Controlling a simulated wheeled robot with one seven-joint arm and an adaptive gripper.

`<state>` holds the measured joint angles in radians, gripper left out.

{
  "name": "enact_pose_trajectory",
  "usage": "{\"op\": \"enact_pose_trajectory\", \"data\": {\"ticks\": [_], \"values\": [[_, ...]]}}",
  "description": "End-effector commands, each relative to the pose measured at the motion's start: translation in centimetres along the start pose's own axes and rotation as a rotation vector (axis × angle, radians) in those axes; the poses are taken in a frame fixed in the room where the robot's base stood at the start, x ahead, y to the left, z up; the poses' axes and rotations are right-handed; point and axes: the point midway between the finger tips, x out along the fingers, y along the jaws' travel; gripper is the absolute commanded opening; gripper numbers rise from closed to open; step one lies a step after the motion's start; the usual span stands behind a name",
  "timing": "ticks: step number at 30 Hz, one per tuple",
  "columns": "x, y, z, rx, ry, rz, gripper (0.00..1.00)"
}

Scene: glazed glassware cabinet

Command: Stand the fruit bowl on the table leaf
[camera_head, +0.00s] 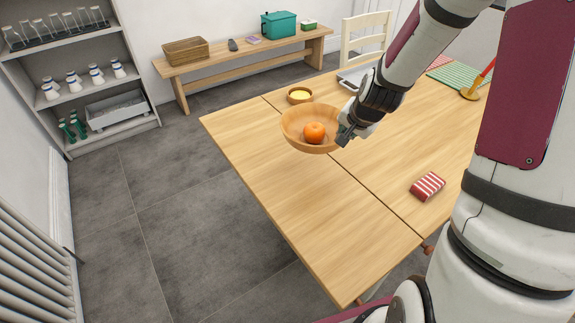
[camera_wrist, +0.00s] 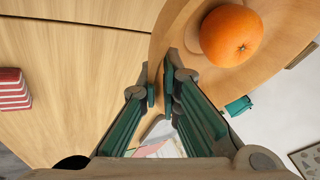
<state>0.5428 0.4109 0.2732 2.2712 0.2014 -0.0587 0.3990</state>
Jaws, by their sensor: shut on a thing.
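The wooden fruit bowl (camera_head: 318,145) holds one orange (camera_head: 314,131). My gripper (camera_head: 345,134) is shut on the bowl's right rim, and the bowl looks held above the table, close to the seam between the table leaf and the main top. The table leaf (camera_head: 290,205) is the bare near-left section of the wooden table. In the wrist view the bowl's rim (camera_wrist: 172,35) passes between my fingertips, and the orange (camera_wrist: 231,34) lies inside. The gap under the bowl is hard to judge.
A small bowl with yellow contents (camera_head: 299,95) stands just behind the fruit bowl. A red-and-white striped packet (camera_head: 427,186) lies right of the seam. The leaf's surface is clear.

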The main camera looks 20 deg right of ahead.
Motion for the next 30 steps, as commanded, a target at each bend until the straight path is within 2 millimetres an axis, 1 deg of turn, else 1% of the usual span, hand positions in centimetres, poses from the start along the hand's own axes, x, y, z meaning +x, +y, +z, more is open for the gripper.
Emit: {"op": "enact_pose_trajectory", "data": {"ticks": [1, 5, 10, 15, 18, 21, 26, 30], "values": [[0.7, -0.1, 0.0, 0.000, 0.002, -0.001, 0.00], [1.9, -0.1, 0.0, 0.000, 0.002, -0.001, 0.00], [3.9, -0.1, 0.2, 0.000, 0.002, -0.001, 0.00], [6.9, -0.1, 0.5, 0.000, 0.002, -0.001, 0.00], [8.2, 0.0, 0.7, 0.000, 0.002, -0.001, 0.00], [9.0, 0.0, 0.8, 0.000, 0.002, -0.001, 0.00], [9.6, -0.1, 0.9, -0.001, 0.002, -0.002, 0.00], [10.0, -1.2, 1.1, -0.004, 0.000, -0.003, 0.00]]}}
